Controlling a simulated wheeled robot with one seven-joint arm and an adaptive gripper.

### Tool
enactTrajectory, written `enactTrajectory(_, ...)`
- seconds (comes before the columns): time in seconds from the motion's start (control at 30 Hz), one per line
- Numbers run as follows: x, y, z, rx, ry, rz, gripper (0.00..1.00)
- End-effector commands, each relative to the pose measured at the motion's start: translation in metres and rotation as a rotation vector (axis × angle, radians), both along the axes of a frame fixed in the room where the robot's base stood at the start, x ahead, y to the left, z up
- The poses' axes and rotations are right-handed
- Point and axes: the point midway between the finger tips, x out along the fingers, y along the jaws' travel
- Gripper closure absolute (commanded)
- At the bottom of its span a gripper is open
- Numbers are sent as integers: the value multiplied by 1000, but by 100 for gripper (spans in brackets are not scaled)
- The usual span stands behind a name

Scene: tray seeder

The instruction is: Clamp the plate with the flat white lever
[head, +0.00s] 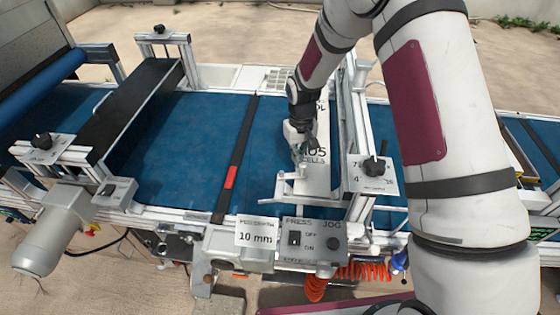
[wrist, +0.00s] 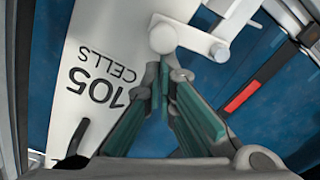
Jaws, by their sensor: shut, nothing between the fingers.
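The white plate (head: 318,172), printed "105 CELLS", lies lengthwise across the blue belt. It also shows in the wrist view (wrist: 65,95), its print upside down. Flat white lever parts (head: 292,188) sit at the plate's near end. In the wrist view a white arm (wrist: 205,45) with a round white knob (wrist: 162,38) lies just beyond my fingertips. My gripper (head: 303,152) is over the plate, pointing down, with its fingers shut and empty. In the wrist view the green-padded fingertips (wrist: 164,75) meet close to the knob; I cannot tell whether they touch it.
A metal gantry (head: 355,120) stands right of the plate. A black bar with a red mark (head: 230,177) crosses the blue belt (head: 185,150) to the left. A control box with PRESS and JOG labels (head: 313,238) and a "10 mm" card (head: 255,237) are at the front.

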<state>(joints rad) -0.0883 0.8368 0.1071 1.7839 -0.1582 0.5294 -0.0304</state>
Motion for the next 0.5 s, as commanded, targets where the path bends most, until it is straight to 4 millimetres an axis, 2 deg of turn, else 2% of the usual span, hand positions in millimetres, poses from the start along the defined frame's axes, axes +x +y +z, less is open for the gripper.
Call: enactTrajectory(0.5,0,0,39,1,-2,0,100)
